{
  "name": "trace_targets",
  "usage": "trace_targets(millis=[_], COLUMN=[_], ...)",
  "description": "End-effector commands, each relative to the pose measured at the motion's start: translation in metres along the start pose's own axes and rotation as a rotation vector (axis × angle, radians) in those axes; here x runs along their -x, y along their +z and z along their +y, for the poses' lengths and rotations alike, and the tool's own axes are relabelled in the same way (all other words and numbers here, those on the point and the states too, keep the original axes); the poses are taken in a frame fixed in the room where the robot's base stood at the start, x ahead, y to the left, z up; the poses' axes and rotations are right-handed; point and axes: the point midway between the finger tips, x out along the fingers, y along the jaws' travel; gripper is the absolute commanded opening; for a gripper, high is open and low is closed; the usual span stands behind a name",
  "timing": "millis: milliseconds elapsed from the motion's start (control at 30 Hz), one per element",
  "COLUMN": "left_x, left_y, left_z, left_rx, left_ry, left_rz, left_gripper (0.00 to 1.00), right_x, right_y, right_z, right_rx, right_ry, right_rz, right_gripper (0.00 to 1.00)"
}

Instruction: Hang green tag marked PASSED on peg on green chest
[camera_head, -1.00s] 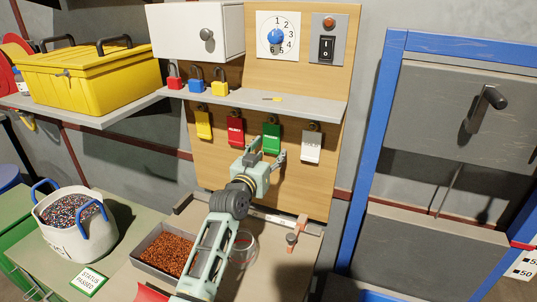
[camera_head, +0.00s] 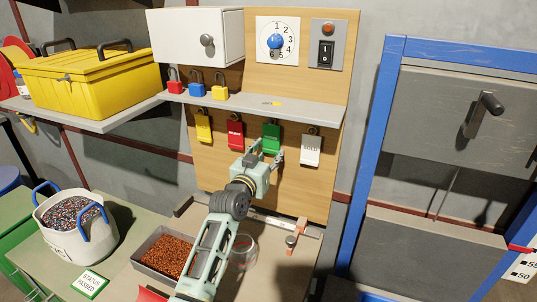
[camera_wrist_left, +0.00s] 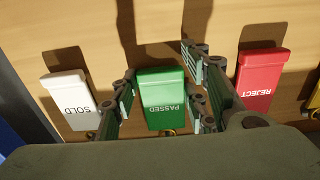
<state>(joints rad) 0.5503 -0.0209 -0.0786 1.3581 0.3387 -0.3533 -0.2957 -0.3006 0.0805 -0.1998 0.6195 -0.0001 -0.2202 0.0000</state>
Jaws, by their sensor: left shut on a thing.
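The green tag marked PASSED (camera_head: 271,137) hangs on the wooden board below the grey shelf, between a red and a white tag. My left gripper (camera_head: 267,154) is at its lower part, with a finger on each side. In the left wrist view the green tag (camera_wrist_left: 162,92) lies between the two fingers (camera_wrist_left: 160,100), which are shut on it. The tag still lies close to the board. A green box-like body (camera_head: 18,262) shows at the lower left edge; I cannot tell if it is the green chest. No peg on it is visible. My right gripper is out of view.
The red REJECT tag (camera_head: 235,133) and white SOLD tag (camera_head: 312,150) hang close on either side; a yellow tag (camera_head: 203,125) is farther left. The shelf (camera_head: 300,107) juts out above. Below are a bucket (camera_head: 62,240), a copper-scrap tray (camera_head: 150,262) and a clear glass (camera_head: 244,252).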

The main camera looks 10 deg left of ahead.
Motion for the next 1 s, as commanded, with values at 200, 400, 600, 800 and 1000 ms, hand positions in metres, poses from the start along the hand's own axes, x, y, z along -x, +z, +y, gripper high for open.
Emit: trace_targets(millis=[200,400,600,800,1000], left_x=[0.003,0.013,0.023,0.033,0.043], left_y=[-0.003,-0.005,-0.006,-0.006,-0.006], left_z=[0.0,-0.001,-0.001,-0.001,0.0], left_rx=[-0.001,-0.001,0.0,0.0,-0.001], left_ry=[0.0,-0.001,-0.001,-0.001,0.0], left_rz=[0.0,0.001,0.002,0.001,-0.001], left_gripper=[0.27,0.27,0.27,0.27,0.27], right_x=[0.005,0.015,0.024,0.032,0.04], right_y=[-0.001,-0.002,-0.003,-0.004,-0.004], right_z=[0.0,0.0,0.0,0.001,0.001], right_rx=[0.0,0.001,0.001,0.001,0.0], right_ry=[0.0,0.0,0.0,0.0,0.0], right_rz=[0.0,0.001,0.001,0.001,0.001], right_gripper=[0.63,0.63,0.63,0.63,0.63])
